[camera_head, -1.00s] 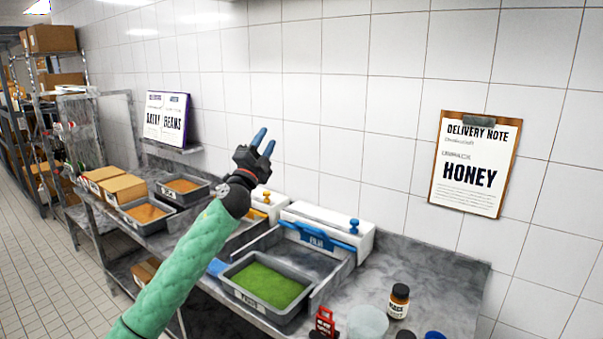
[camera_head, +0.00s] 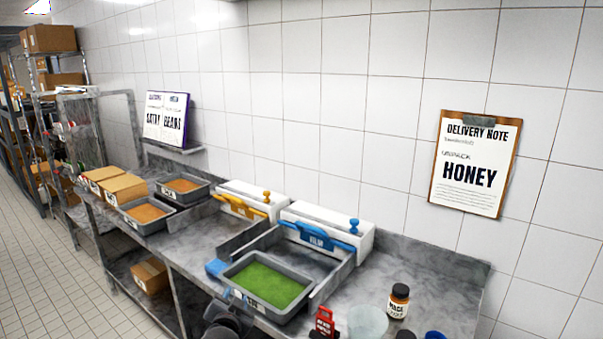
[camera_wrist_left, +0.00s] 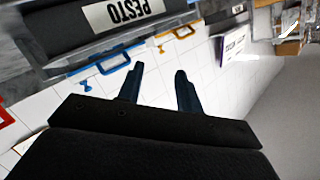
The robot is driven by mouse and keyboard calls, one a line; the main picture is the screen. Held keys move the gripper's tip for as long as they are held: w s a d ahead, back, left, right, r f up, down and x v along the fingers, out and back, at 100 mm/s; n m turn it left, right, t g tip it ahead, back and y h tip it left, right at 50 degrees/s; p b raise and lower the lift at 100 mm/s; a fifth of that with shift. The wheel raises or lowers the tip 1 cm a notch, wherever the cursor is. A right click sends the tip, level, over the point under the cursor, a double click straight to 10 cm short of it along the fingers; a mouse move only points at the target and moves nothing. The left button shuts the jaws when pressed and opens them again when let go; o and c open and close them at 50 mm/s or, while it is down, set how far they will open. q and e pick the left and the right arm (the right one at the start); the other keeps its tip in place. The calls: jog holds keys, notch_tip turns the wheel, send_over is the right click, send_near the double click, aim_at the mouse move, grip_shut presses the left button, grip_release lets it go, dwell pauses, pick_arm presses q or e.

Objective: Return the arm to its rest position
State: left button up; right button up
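My left gripper (camera_head: 236,298) is low in the head view, dark and partly cut off by the bottom edge. It is in front of the counter's near edge, by the green-filled pan (camera_head: 264,286). In the left wrist view the two fingers (camera_wrist_left: 159,72) stand apart with nothing between them. The pan's PESTO label (camera_wrist_left: 122,12) shows above them in that view.
Blue-handled (camera_head: 317,236) and yellow-handled (camera_head: 239,207) units stand along the wall. A brown jar (camera_head: 398,301), red holder (camera_head: 324,322) and translucent tub (camera_head: 367,322) are at front right. A honey note (camera_head: 474,164) hangs on the wall.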

pick_arm(q)
jog(key=s+a+f+n+g, duration=0.1)
jog(key=s+f+g, duration=0.2)
jog(key=s+f, duration=0.55)
jog(key=s+a+f+n+g, duration=0.25)
jog(key=s+f, duration=0.35)
jog(key=s, duration=0.5)
jog(key=s+f+g, duration=0.3)
jog(key=s, duration=0.7)
jog(key=s+f+g, duration=0.2)
jog(key=s+g, duration=0.2)
jog(key=s, duration=0.7)
notch_tip(320, 180, down, 27)
jog(key=w+d+h, duration=0.1)
jog(key=w, duration=0.1)
jog(key=s+f, duration=0.4)
jog(key=f, duration=0.7)
jog(key=s+f+g, duration=0.1)
jog(key=s+f, duration=0.2)
jog(key=f, duration=0.8)
jog(key=shift+s+d+n+b, duration=0.25)
jog(key=shift+s+n+b, duration=0.1)
jog(key=shift+s+b, duration=0.05)
pick_arm(e)
jog(key=shift+a+r, duration=0.25)
jog(key=shift+r, duration=0.4)
